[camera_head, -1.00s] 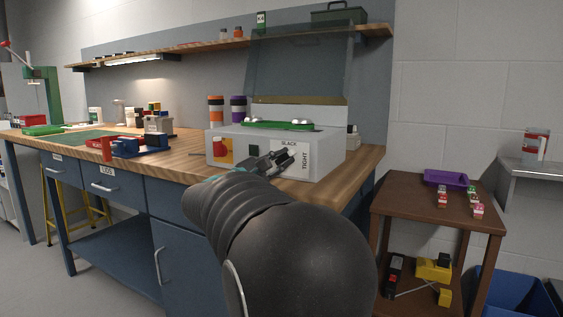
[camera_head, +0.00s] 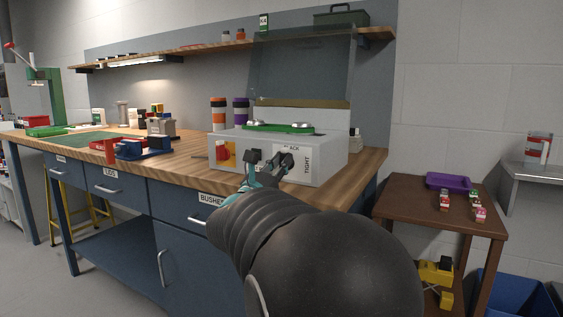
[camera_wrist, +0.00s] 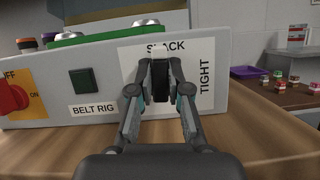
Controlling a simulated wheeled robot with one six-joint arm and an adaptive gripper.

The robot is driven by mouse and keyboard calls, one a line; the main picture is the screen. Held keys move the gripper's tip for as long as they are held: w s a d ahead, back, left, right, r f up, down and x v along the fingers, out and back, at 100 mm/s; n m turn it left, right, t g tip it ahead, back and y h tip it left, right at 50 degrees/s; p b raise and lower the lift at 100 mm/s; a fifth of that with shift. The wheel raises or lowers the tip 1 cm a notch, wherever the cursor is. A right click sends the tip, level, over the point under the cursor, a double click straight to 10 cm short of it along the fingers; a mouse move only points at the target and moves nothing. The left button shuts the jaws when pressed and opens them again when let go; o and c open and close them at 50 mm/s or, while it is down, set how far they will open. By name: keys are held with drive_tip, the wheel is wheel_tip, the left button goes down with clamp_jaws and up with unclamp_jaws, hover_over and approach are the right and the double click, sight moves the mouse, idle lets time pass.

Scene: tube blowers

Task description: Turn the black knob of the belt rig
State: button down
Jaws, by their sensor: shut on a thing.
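The belt rig (camera_head: 232,147) is a light grey box on the wooden bench, with a green plate and metal pulleys on top. It also shows in the wrist view (camera_wrist: 215,47). Its front carries a white label reading SLACK above and TIGHT, turned sideways, at the right. The black knob (camera_wrist: 160,82) is in front of this label, upright between my fingertips. My gripper (camera_wrist: 160,92) is shut on the knob, one finger on each side. In the head view my gripper (camera_head: 268,168) is at the rig's front, and the knob is mostly hidden by the fingers.
A red switch (camera_wrist: 12,97) on a yellow plate and a dark green button (camera_wrist: 84,83) are left of the knob. A clear raised cover (camera_head: 300,68) stands behind the rig. A brown side table (camera_head: 400,200) with a purple tray (camera_head: 447,181) is at right.

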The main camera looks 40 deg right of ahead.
drive_tip(key=shift+f+n+t, duration=0.1)
drive_tip(key=shift+n+t, duration=0.3)
drive_tip(key=shift+n, duration=0.4)
drive_tip(key=c, duration=1.1)
unclamp_jaws()
drive_tip(key=v, duration=1.2)
